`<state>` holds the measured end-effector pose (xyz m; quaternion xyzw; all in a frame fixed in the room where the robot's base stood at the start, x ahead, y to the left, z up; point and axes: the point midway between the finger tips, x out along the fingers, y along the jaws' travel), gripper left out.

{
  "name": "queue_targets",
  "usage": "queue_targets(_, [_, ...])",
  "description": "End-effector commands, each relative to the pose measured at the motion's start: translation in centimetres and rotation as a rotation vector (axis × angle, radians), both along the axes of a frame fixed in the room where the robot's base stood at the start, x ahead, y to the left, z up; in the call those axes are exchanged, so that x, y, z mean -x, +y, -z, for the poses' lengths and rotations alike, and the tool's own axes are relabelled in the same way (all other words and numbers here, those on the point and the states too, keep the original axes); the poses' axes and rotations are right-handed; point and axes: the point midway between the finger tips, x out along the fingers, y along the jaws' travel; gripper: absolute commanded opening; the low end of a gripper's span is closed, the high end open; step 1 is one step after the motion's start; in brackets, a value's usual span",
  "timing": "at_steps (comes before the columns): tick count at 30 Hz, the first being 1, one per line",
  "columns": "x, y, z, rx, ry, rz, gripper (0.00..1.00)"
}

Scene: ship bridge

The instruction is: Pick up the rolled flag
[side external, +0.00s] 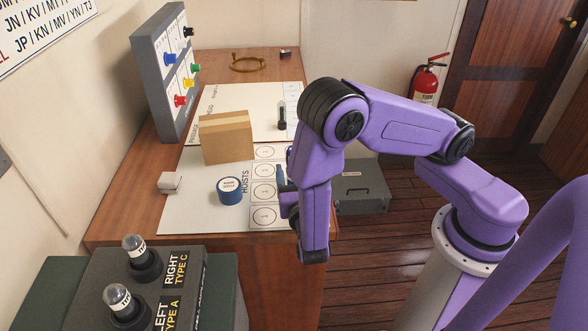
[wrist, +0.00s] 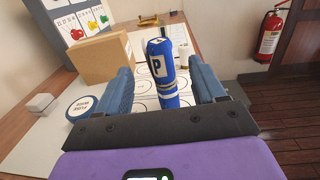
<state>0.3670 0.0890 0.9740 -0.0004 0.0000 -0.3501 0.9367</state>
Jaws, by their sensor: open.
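My gripper (wrist: 160,68) is open, with one blue finger on each side of the roll and a visible gap at both sides. In the side view my gripper (side external: 286,190) is at the right edge of the desk, largely behind my purple wrist. There I cannot tell the roll from the blue fingers.
A cardboard box (side external: 227,140) stands to the left of the gripper, with a blue tin (side external: 229,191) and a small pale block (side external: 169,183) nearer the front. A black upright item (side external: 282,116) and a brass ring (side external: 248,62) are farther back. A grey pegboard (side external: 168,75) stands along the left.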

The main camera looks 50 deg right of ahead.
Motion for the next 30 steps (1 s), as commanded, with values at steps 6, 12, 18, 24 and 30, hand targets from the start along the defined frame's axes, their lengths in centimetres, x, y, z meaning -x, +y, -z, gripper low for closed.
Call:
queue_targets(6, [-1.9, -1.6, 0.0, -0.001, 0.000, 0.002, 0.69])
queue_targets(12, [-2.6, -2.4, 0.0, -0.001, 0.000, 0.003, 0.69])
queue_targets(18, [-4.3, -4.1, 0.1, -0.001, 0.000, 0.004, 0.69])
queue_targets(24, [-5.7, -5.2, 0.1, -0.001, -0.001, 0.001, 0.69])
queue_targets(30, [-5.9, -5.3, 0.1, 0.000, 0.000, 0.000, 0.69])
